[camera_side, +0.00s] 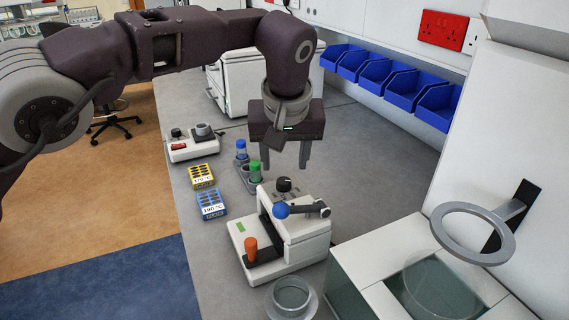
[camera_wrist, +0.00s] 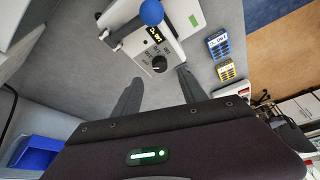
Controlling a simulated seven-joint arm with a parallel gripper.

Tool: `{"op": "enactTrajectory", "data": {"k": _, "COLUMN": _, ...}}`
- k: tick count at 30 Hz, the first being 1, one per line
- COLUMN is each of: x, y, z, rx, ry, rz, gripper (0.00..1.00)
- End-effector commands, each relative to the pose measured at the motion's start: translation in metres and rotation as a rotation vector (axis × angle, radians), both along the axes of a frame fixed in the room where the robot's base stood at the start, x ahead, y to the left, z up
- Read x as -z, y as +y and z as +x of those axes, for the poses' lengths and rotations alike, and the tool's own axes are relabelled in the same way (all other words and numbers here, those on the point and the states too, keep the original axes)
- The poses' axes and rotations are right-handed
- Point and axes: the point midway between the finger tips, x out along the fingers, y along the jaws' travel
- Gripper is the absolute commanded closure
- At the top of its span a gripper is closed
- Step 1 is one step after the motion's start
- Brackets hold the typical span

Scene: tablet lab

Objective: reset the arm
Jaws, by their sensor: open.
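My gripper (camera_side: 284,160) hangs over the grey bench with its two fingers pointing down. In the wrist view my gripper (camera_wrist: 158,88) shows its fingers spread apart with nothing between them. In the side view it is above and behind the white press machine (camera_side: 285,240), which has a black knob, a blue ball lever and an orange handle. The machine also shows in the wrist view (camera_wrist: 172,42), just beyond the fingertips. My arm reaches in from the upper left.
Blue-capped (camera_side: 241,149) and green-capped (camera_side: 256,172) vials stand near the gripper. Yellow (camera_side: 202,176) and blue (camera_side: 212,204) blocks and a small white device (camera_side: 193,145) lie left. A metal ring (camera_side: 473,233) and glass-sided box (camera_side: 400,262) stand right. Blue bins (camera_side: 408,85) line the wall.

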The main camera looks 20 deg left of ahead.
Motion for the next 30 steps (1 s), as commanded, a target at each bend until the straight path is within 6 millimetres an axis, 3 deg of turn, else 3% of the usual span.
{"op": "enactTrajectory", "data": {"k": 11, "x": -0.002, "y": 0.003, "z": 0.000, "rx": -0.001, "ry": 0.001, "rz": -0.003, "gripper": 0.50}}
{"op": "enactTrajectory", "data": {"k": 14, "x": -0.026, "y": 0.033, "z": -0.005, "rx": -0.011, "ry": 0.013, "rz": -0.038, "gripper": 0.50}}
{"op": "enactTrajectory", "data": {"k": 16, "x": -0.055, "y": 0.073, "z": -0.020, "rx": -0.006, "ry": 0.028, "rz": -0.084, "gripper": 0.50}}
{"op": "enactTrajectory", "data": {"k": 20, "x": -0.102, "y": 0.147, "z": -0.084, "rx": 0.061, "ry": 0.033, "rz": -0.163, "gripper": 0.50}}
{"op": "enactTrajectory", "data": {"k": 23, "x": -0.118, "y": 0.187, "z": -0.154, "rx": 0.148, "ry": 0.004, "rz": -0.184, "gripper": 0.50}}
{"op": "enactTrajectory", "data": {"k": 27, "x": -0.104, "y": 0.217, "z": -0.256, "rx": 0.285, "ry": -0.057, "rz": -0.127, "gripper": 0.50}}
{"op": "enactTrajectory", "data": {"k": 30, "x": -0.078, "y": 0.225, "z": -0.307, "rx": 0.353, "ry": -0.087, "rz": -0.057, "gripper": 0.50}}
